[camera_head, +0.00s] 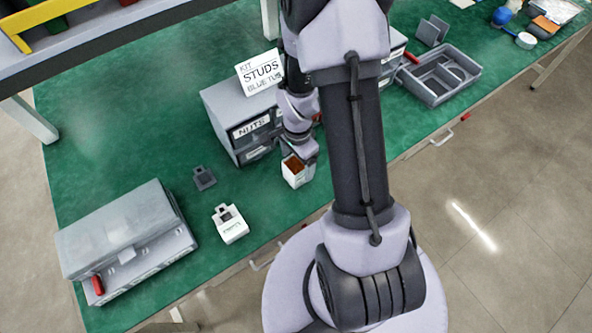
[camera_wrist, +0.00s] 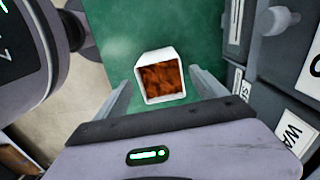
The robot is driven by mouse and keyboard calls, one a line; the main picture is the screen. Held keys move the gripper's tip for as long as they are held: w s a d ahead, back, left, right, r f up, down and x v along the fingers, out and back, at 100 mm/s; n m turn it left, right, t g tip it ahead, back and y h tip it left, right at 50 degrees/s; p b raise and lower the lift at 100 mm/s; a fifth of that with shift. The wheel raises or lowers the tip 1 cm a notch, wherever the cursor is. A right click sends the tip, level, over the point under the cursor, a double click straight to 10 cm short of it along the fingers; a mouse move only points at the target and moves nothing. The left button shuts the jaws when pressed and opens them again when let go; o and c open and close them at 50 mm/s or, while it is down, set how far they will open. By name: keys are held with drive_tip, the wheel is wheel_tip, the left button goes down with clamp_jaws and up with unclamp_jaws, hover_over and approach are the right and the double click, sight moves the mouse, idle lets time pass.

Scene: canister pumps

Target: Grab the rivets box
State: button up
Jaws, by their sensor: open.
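A small white open-topped box (camera_head: 292,179) with reddish-brown contents stands on the green table in front of the grey drawer unit. I take it for the rivets box, but no label on it can be read. It also shows in the wrist view as a white box (camera_wrist: 160,77) filled with brown pieces. My gripper (camera_wrist: 160,88) is open, with one finger on each side of the box in the wrist view. I cannot tell whether the fingers touch it. In the head view my arm hides part of the area around the box.
The grey drawer unit (camera_head: 222,110) marked NUTS stands close behind the box, with a STUDS sign (camera_head: 261,72) on top. A white container (camera_head: 230,223), a small grey holder (camera_head: 204,178) and a grey case (camera_head: 121,233) are to the left. A divided grey tray (camera_head: 466,63) is at right.

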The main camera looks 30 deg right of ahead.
wheel_tip(320, 180, down, 5)
drive_tip(key=shift+w+b, duration=0.1)
drive_tip(key=shift+b, duration=0.8)
drive_tip(key=shift+r, duration=0.1)
drive_tip(key=shift+c, duration=1.1)
drive_tip(key=c, duration=1.6)
